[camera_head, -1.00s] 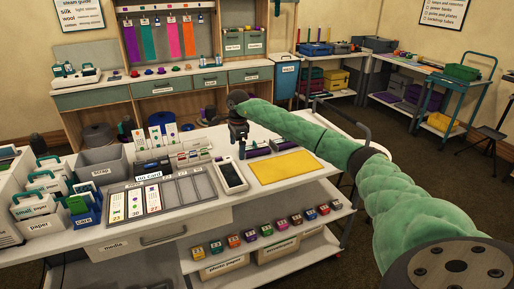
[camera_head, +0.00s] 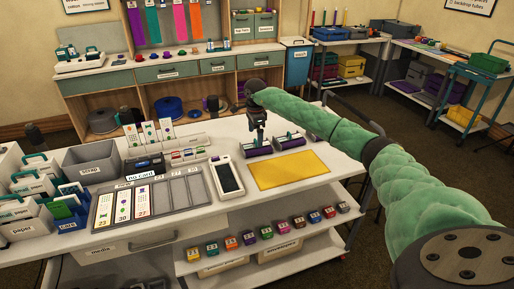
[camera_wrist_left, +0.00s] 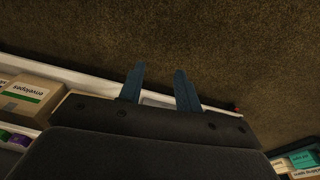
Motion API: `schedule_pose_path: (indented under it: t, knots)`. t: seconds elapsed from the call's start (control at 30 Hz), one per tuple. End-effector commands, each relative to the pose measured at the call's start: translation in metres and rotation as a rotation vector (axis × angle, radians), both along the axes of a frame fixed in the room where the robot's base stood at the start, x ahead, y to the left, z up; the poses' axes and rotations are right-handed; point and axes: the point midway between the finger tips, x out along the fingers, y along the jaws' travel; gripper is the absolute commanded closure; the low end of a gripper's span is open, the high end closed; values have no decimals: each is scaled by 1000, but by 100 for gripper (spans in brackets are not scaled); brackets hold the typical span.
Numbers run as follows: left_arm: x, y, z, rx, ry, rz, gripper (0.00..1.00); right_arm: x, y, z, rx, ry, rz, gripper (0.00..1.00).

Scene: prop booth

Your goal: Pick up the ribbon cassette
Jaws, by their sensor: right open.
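Two dark cassettes with purple parts, which look like ribbon cassettes, lie side by side on the white counter, behind the yellow mat. The left cassette (camera_head: 259,150) is just below my right gripper and the right cassette (camera_head: 290,142) is beside it. My right gripper (camera_head: 257,139) points down with open, empty jaws, over or just behind the left cassette; I cannot tell if it touches. My left gripper (camera_wrist_left: 160,88) shows only in the left wrist view, its two blue fingers apart with nothing between them, above brown carpet and a white shelf edge.
The yellow mat (camera_head: 290,170) lies bare in front of the cassettes. A white handheld device (camera_head: 227,178) and a grey card tray (camera_head: 152,198) lie to its left. A grey scrap bin (camera_head: 92,165) stands farther left. Several small coloured boxes line the shelf below.

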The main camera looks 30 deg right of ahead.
Motion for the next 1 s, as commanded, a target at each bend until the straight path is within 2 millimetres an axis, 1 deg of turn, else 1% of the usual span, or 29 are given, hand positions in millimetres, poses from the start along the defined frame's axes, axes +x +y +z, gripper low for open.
schedule_pose_path:
  t: [0.4,0.6,0.73,0.97,1.0]
  knots:
    - [-17,10,-68,14,8,1,66,0,1,-25,0,1,0,0]
    - [-25,15,-94,18,6,1,66,0,2,-42,1,1,1,0]
    - [-27,17,-102,20,4,1,66,0,1,-47,1,0,1,0]
    - [-27,17,-104,20,4,2,66,0,1,-49,0,0,1,0]
    - [-28,17,-104,20,5,2,66,0,1,-49,0,0,1,4]
